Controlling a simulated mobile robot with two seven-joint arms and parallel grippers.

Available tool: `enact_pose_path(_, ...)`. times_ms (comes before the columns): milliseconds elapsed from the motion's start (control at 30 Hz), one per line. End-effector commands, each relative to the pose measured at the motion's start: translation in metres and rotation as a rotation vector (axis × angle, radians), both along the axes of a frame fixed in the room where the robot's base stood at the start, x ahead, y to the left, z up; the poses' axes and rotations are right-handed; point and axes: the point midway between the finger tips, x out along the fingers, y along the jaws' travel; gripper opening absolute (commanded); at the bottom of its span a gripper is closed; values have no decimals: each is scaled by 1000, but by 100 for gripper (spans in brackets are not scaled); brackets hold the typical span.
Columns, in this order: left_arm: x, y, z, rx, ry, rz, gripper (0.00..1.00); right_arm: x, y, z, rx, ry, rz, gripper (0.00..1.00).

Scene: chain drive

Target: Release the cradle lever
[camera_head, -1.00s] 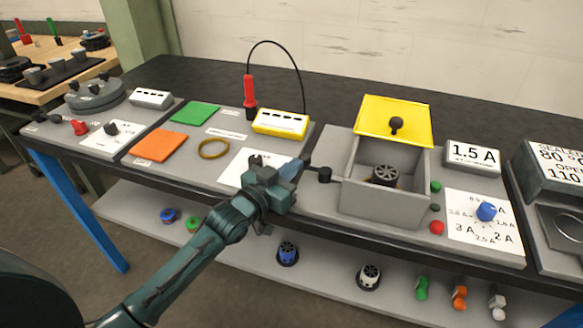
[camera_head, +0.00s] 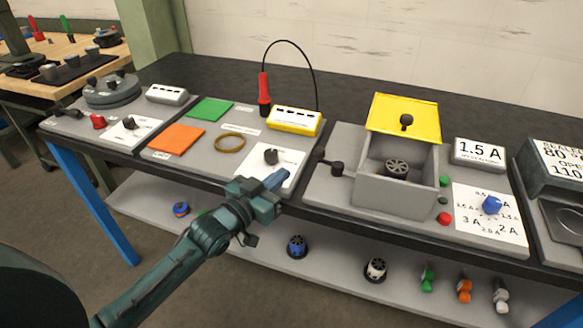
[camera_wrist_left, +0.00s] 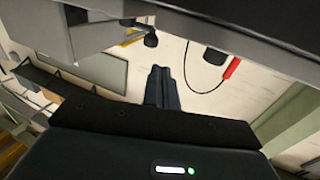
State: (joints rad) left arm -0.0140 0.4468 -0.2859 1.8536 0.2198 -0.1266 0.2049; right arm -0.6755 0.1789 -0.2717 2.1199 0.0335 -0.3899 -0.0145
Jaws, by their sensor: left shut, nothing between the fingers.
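The grey cradle box (camera_head: 395,198) has its yellow lid (camera_head: 388,113) raised. A dark round part (camera_head: 397,168) with a spoked face sits inside it. A short lever with a black knob (camera_head: 337,168) sticks out from the box's left side; I take this as the cradle lever. My left gripper (camera_head: 281,179) is shut and empty, to the left of the knob and apart from it, over the bench's front edge. In the left wrist view the closed fingers (camera_wrist_left: 161,78) show nothing held. My right gripper is not in view.
A black knob (camera_head: 271,157) on a white dial plate stands just behind my left gripper. A red probe (camera_head: 264,92) stands beside a yellow block (camera_head: 294,121). A blue dial (camera_head: 491,205) is right of the box. A lower shelf (camera_head: 330,262) holds several small parts.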

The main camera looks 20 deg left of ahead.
Motion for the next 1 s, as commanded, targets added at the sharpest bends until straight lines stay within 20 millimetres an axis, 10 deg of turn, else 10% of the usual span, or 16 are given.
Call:
enact_pose_path(300,-45,22,-1,-1,0,0,0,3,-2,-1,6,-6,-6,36)
enact_pose_path(700,-50,26,1,-2,-2,0,0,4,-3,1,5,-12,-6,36)
enact_pose_path(1000,-56,22,-7,4,20,3,0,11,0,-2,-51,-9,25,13)
